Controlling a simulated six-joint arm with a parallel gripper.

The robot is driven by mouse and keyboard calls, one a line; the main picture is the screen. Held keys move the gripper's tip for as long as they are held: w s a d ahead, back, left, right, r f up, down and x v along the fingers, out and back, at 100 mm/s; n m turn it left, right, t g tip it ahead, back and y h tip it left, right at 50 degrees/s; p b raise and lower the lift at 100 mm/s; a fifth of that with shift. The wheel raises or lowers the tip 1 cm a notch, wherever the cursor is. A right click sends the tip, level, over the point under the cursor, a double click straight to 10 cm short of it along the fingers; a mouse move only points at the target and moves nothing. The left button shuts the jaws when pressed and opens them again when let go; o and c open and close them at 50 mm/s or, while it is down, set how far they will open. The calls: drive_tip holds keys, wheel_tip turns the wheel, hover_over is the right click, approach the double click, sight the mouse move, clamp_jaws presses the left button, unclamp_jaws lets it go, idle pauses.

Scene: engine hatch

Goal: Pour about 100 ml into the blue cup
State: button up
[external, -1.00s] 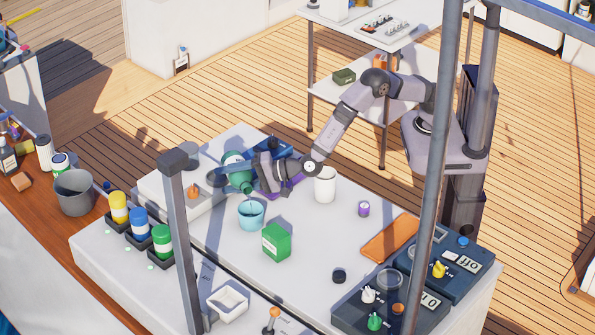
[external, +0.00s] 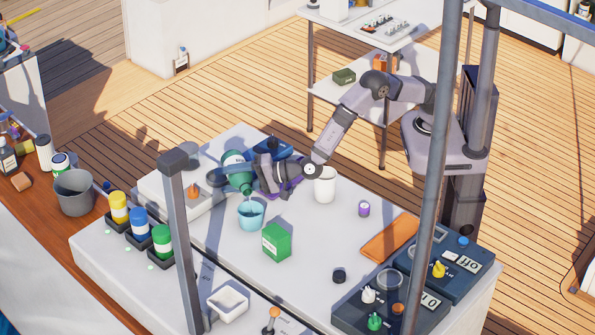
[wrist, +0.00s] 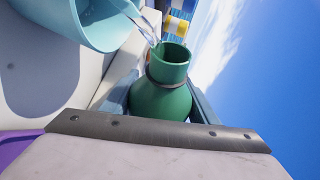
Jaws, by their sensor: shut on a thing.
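A green bottle (external: 236,172) is tilted with its mouth low, above and slightly behind the blue cup (external: 250,213). My gripper (external: 252,174) is shut on the bottle. In the wrist view the bottle (wrist: 165,100) sits between my gripper's fingers (wrist: 162,105), and a clear stream (wrist: 147,30) runs between its mouth and the rim of the light blue cup (wrist: 85,25). The cup stands upright on the white worktop, apart from the bottle. The liquid level inside the cup cannot be made out.
A green box (external: 277,242) stands just right of the cup, and a white cup (external: 325,186) stands behind it. Yellow, blue and green containers (external: 139,222) line the left. Two dark control units (external: 440,268) are at the right. A dark post (external: 182,245) crosses the front.

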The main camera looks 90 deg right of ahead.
drive_tip(key=shift+r, duration=0.1)
drive_tip(key=shift+d+r+m, duration=0.15)
drive_tip(key=shift+r+m, duration=0.1)
drive_tip(key=shift+m, duration=0.15)
wheel_tip(320, 180, up, 2)
drive_tip(key=shift+w+r+m+g+y+p, duration=0.15)
drive_tip(key=shift+m+g+y+p, duration=0.15)
drive_tip(key=shift+m+g+p, duration=0.5)
drive_tip(key=shift+d+f+y+b, duration=0.2)
drive_tip(key=shift+f+y+b, duration=0.1)
drive_tip(key=shift+f+b, duration=0.1)
drive_tip(key=shift+s, duration=0.25)
drive_tip(key=shift+w+m, duration=0.2)
drive_tip(key=shift+m, duration=0.1)
drive_tip(key=shift+s+r+m+y, duration=0.15)
drive_tip(key=shift+r+m+y, duration=0.15)
drive_tip(key=shift+r+m, duration=0.1)
drive_tip(key=shift+f, duration=0.1)
